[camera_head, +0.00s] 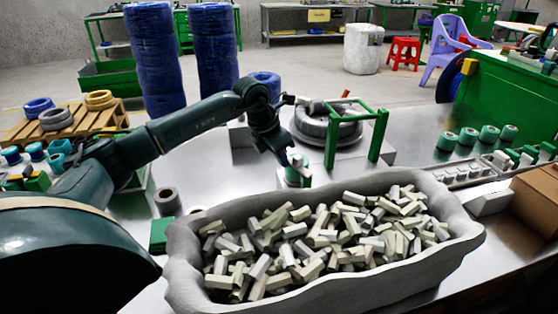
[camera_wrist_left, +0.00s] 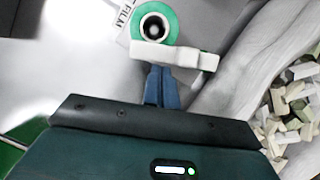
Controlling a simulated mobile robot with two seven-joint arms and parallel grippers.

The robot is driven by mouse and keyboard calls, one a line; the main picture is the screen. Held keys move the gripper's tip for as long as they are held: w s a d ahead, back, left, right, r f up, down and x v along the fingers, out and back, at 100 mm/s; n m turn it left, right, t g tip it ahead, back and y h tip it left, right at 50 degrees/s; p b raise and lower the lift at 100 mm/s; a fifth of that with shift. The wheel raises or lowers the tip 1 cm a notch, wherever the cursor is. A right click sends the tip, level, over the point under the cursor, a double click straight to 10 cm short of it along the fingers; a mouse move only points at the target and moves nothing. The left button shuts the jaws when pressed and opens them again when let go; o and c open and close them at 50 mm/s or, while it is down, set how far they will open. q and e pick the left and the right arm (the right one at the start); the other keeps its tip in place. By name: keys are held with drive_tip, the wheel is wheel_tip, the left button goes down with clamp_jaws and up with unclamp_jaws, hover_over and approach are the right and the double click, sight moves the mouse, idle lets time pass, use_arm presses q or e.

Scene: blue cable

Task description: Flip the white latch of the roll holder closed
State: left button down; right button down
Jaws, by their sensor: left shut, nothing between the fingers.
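The roll holder carries a green roll with a dark centre (camera_wrist_left: 155,27), seen at the top of the left wrist view. The white latch (camera_wrist_left: 175,57) is a bar lying crosswise at the near side of the roll, reaching out to the right. My left gripper (camera_wrist_left: 161,75) is shut and empty, its blue fingertips right at the latch's near edge; I cannot tell whether they touch. In the head view my left gripper (camera_head: 283,155) points down over the green roll (camera_head: 294,179), just behind the bin. The arm hides part of the holder. My right gripper is not in view.
A grey bin (camera_head: 190,262) full of pale hexagonal pieces stands close in front of the roll. A green frame (camera_head: 378,135) with a grey cable coil (camera_head: 325,122) stands behind. A dark roll (camera_head: 167,200) lies to the left. A cardboard box (camera_head: 537,205) is at the right.

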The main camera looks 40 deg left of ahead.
use_arm(q)
drive_tip(key=shift+w+m+g+h+p, duration=0.3)
drive_tip(key=shift+w+m+h+p, duration=0.25)
drive_tip(key=shift+w+m, duration=0.85)
drive_tip(key=shift+s, duration=0.1)
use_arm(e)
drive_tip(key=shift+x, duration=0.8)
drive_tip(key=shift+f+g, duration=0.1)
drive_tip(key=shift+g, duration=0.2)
use_arm(q)
drive_tip(key=shift+r+p, duration=0.3)
drive_tip(key=shift+r, duration=0.05)
drive_tip(key=p+v, duration=0.6)
drive_tip(key=v, duration=0.3)
drive_tip(key=shift+a+p, duration=0.15)
drive_tip(key=shift+p, duration=0.15)
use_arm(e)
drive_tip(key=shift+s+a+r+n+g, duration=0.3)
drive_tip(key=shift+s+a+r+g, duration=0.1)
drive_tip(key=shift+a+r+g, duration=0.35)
